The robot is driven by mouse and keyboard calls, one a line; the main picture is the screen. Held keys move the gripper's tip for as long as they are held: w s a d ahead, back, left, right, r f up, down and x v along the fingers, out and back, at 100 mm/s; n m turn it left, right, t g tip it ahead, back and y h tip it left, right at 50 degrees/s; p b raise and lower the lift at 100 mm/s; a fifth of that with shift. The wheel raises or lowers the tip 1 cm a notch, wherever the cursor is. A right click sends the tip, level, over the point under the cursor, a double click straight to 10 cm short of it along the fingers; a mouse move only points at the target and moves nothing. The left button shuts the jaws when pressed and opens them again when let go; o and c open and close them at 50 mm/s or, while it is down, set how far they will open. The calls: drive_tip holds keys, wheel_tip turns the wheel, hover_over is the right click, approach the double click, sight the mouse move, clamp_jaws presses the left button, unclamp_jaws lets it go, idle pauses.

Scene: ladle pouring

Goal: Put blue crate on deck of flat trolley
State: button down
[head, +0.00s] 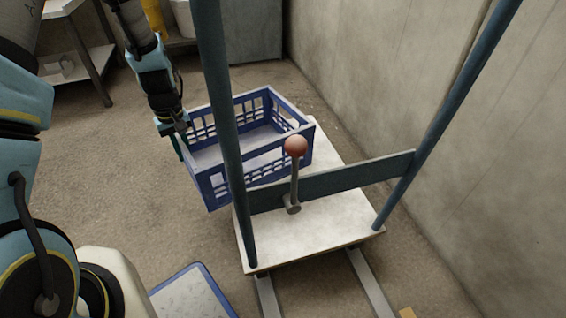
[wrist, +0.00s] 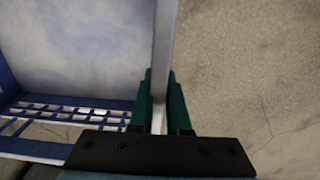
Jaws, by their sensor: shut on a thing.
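The blue crate (head: 209,186) has slotted walls and looks empty. In the head view it is partly over the left part of the trolley's pale deck (head: 318,236), with its left end out past the deck edge. I cannot tell whether its bottom touches the deck. My gripper (head: 178,140) is shut on the crate's left wall. In the wrist view the green fingers (wrist: 160,108) pinch the thin wall, with the crate's inside floor (wrist: 75,50) to the left. A dark upright of the trolley hides part of the crate.
The flat trolley has two dark uprights (head: 428,130), a crossbar (head: 345,179) and a red-knobbed lever (head: 295,146). A wall (head: 385,90) stands close on the right. A blue-edged panel (head: 190,295) lies at the bottom. A table (head: 90,62) stands back left. Floor is open on the left.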

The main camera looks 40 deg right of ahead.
drive_tip(key=s+d+r+m+p, duration=0.3)
drive_tip(key=s+d+p, duration=0.1)
drive_tip(key=s+d, duration=0.6)
drive_tip(key=shift+w+d+f+b, duration=0.15)
drive_tip(key=shift+f+b, duration=0.35)
drive_tip(key=shift+f, duration=1.25)
drive_tip(key=shift+w+d+f+b, duration=0.2)
drive_tip(key=shift+f+b, duration=0.25)
drive_tip(key=shift+f, duration=1.25)
drive_tip(key=shift+w+d+f+b, duration=0.15)
drive_tip(key=shift+f+b, duration=0.35)
drive_tip(key=shift+f, duration=1.4)
drive_tip(key=c, duration=0.9)
unclamp_jaws()
drive_tip(key=shift+a, duration=0.1)
